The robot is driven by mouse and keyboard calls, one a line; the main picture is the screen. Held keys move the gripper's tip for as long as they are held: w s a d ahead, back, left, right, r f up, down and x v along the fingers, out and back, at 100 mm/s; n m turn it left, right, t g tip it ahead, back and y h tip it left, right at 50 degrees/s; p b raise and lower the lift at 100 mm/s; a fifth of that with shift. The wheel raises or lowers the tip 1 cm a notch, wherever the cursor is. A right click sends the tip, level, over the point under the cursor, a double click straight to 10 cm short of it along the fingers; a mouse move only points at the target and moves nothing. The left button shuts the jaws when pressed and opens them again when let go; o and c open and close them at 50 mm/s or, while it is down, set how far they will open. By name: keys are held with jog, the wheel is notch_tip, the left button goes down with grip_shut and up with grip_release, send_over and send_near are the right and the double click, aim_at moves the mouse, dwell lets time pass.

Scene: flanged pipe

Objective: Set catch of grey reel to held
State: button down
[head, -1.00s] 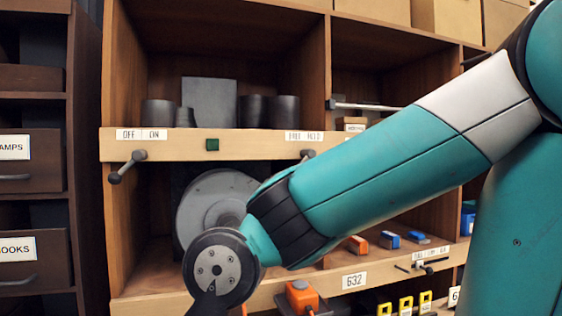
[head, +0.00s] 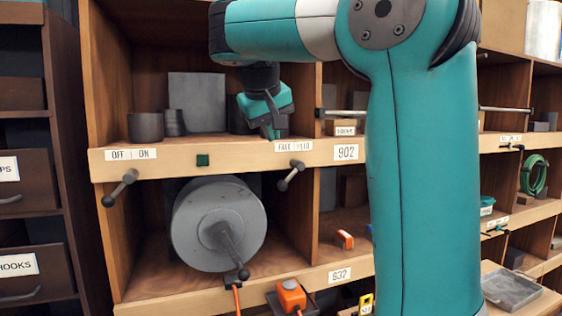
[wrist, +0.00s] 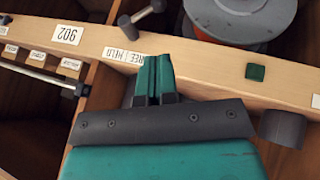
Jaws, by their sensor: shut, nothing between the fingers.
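The grey reel (head: 220,222) sits in the lower left compartment, with a crank handle on its face. Its catch is a small lever (head: 290,175) under the FREE and HELD label (head: 293,146) on the shelf rail. The lever slants, with its dark knob at lower left. I cannot tell for sure which setting it is at. The lever (wrist: 142,18) and label (wrist: 123,55) also show in the wrist view. My gripper (head: 268,132) is above and left of the lever, by the rail. In the wrist view its closed fingers (wrist: 159,68) are empty, apart from the lever.
Another lever (head: 120,188) hangs under the OFF and ON label at left. A green square (head: 202,160) is on the rail. Dark cylinders (head: 146,127) stand on the shelf above. An orange box (head: 291,296) is below the reel. A metal rod (head: 342,114) crosses the right compartment.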

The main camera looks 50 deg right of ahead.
aim_at(282, 181)
jog(key=shift+s+d+r, duration=0.1)
jog(key=b+x, duration=0.1)
jog(key=x, duration=1.3)
jog(key=shift+b, duration=0.3)
